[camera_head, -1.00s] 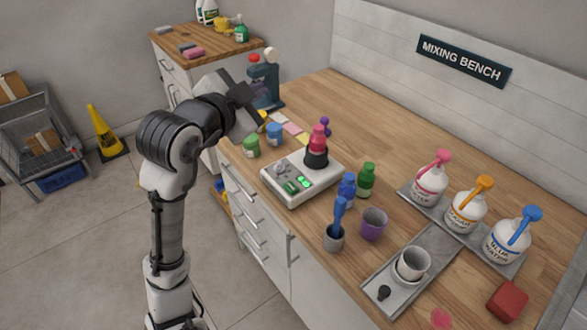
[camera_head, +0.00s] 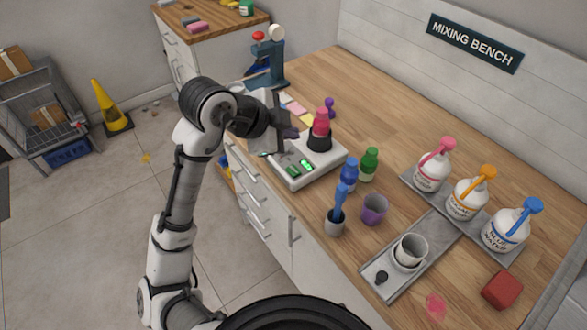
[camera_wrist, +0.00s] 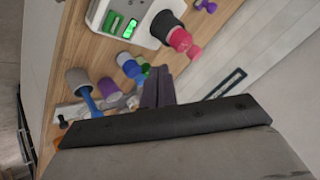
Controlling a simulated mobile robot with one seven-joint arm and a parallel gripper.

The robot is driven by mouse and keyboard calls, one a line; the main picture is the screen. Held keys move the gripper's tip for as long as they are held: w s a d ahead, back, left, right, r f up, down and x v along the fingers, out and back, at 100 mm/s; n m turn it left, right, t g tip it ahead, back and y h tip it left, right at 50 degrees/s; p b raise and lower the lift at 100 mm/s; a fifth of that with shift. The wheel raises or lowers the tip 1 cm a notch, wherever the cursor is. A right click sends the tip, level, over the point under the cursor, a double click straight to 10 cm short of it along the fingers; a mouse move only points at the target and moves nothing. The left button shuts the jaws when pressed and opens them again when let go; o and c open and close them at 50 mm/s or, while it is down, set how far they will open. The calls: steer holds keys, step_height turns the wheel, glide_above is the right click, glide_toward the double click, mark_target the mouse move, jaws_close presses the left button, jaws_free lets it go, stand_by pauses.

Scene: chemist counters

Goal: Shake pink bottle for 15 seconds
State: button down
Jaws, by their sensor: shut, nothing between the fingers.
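The pink bottle (camera_head: 321,122) stands upright in the black cup (camera_head: 319,139) on top of a white shaker machine (camera_head: 329,163). The machine has green lit panels at its front. My gripper (camera_head: 291,132) is just left of the bottle, above the machine's left part, apart from the bottle, with its fingers shut and empty. In the wrist view the pink bottle (camera_wrist: 181,39) shows beyond my shut fingers (camera_wrist: 158,86), with the machine (camera_wrist: 118,17) at the top.
A blue bottle (camera_head: 349,174) and a green bottle (camera_head: 369,164) stand near the machine's right side. Three pump bottles are on a tray at right.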

steer(key=b, duration=0.5)
glide_above(289, 175)
step_height(289, 175, down, 7)
steer(key=shift+f+b, duration=0.7)
stand_by(1.2)
steer(key=shift+f+b, duration=0.45)
steer(key=shift+b, duration=0.1)
